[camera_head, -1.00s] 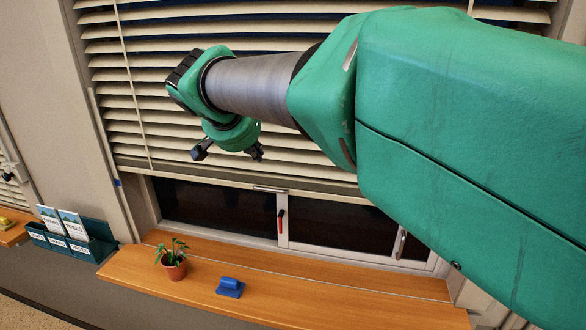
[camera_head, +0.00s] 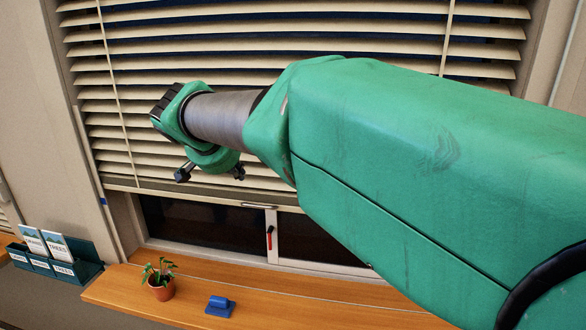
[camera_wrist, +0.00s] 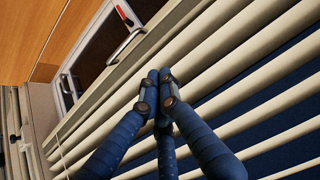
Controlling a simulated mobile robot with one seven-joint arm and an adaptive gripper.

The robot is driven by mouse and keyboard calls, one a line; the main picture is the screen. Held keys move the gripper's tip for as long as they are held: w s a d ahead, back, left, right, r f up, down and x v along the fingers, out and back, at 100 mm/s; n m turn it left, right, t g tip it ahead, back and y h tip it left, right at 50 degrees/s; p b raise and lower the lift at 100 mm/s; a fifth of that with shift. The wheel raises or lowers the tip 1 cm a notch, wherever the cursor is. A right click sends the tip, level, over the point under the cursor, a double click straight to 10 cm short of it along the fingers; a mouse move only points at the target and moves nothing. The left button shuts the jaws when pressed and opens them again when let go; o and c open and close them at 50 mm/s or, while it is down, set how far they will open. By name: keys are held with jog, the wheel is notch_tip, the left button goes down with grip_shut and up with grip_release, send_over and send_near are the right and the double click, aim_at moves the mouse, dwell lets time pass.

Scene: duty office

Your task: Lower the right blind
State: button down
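The cream slatted blind (camera_head: 330,62) hangs over the upper part of the window in the head view. Its bottom rail (camera_head: 165,188) is above the sill, leaving dark glass bare below. A small metal pull handle (camera_head: 258,205) is on the rail; it also shows in the wrist view (camera_wrist: 123,47).
A window frame with a red lever (camera_head: 269,237) is below the rail. The wooden sill (camera_head: 120,290) holds a potted plant (camera_head: 160,283) and a blue block-like object (camera_head: 220,307). A green leaflet holder (camera_head: 60,267) is at the left. My green arm covers much of the right side.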

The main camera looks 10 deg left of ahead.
aim_at(251, 197)
jog(key=x, duration=0.7)
jog(key=shift+f, duration=0.1)
notch_tip(251, 197, down, 2)
jog(key=shift+f+b, duration=0.1)
jog(key=shift+b, duration=0.2)
jog(key=shift+f, duration=0.8)
notch_tip(251, 197, down, 33)
jog(key=b, duration=1.2)
jog(key=shift+f+b, duration=0.15)
jog(key=shift+b, duration=0.25)
